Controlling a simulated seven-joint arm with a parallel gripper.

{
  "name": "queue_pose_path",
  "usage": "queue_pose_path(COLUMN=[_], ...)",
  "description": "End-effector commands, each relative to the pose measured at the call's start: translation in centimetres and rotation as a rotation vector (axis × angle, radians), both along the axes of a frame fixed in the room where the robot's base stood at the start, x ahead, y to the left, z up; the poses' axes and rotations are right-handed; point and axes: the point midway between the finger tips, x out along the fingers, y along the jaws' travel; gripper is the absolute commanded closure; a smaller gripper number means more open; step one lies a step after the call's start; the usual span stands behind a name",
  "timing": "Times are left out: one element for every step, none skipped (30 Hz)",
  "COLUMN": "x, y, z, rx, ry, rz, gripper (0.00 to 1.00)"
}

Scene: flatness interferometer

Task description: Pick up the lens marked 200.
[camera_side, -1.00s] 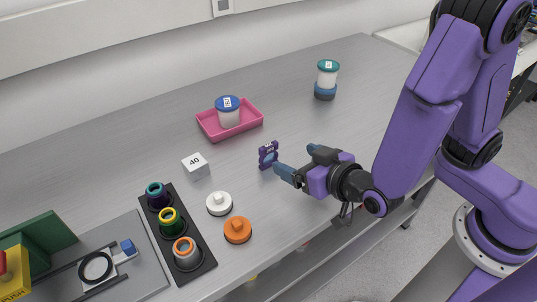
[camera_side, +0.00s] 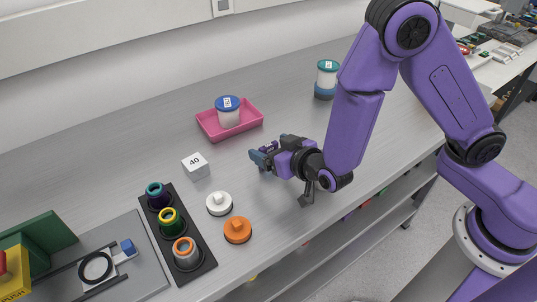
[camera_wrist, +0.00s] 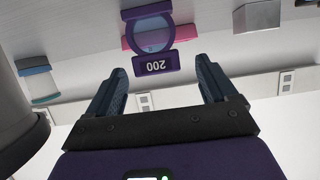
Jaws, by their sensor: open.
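The lens marked 200 (camera_wrist: 150,35) is a round clear lens in a purple holder. In the wrist view its label reads upside down, and it shows ahead of the gap between my fingertips. My gripper (camera_wrist: 160,66) is open, with one blue finger on each side of the label. In the side view my gripper (camera_side: 262,156) is low over the table at the lens's place. The fingers hide most of the lens there; a bit of purple (camera_side: 269,147) shows above them. I cannot tell whether the fingers touch it.
A pink tray (camera_side: 254,122) with a blue-lidded jar (camera_side: 228,112) is behind. A block marked 40 (camera_side: 196,166), a white knobbed cap (camera_side: 219,204) and an orange one (camera_side: 237,230) lie left. A teal-lidded jar (camera_side: 327,78) stands at the back.

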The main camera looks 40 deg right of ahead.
Motion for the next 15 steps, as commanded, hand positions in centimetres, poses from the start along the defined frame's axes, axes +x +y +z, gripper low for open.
queue_pose_path(x=[0.8, 1.2, 1.8, 2.2, 2.5, 2.9, 3.2, 3.4, 3.7, 3.8, 3.9, 3.9, 3.9, 3.9, 3.9], y=[-0.2, -0.3, -0.3, -0.4, -0.3, -0.3, -0.3, -0.3, -0.3, -0.3, -0.3, -0.3, -0.2, -0.2, -0.2], z=[-0.3, -0.5, -0.6, -0.8, -0.9, -1.1, -1.2, -1.3, -1.4, -1.5, -1.5, -1.5, -1.5, -1.5, -1.5], rx=[0.0, 0.0, 0.001, 0.001, 0.001, 0.0, 0.0, 0.0, 0.0, 0.0, -0.001, -0.001, 0.0, 0.0, 0.0], ry=[0.0, 0.001, 0.0, 0.0, 0.0, 0.0, 0.0, 0.0, 0.0, 0.001, 0.001, 0.001, 0.001, 0.001, 0.001], rz=[-0.005, -0.006, -0.005, -0.006, -0.005, -0.003, -0.003, -0.003, -0.003, -0.003, -0.002, -0.002, -0.001, -0.001, -0.001], gripper=[0.15, 0.15, 0.15, 0.15, 0.15, 0.15, 0.15, 0.15, 0.15, 0.15, 0.15, 0.15, 0.15, 0.15, 0.15])
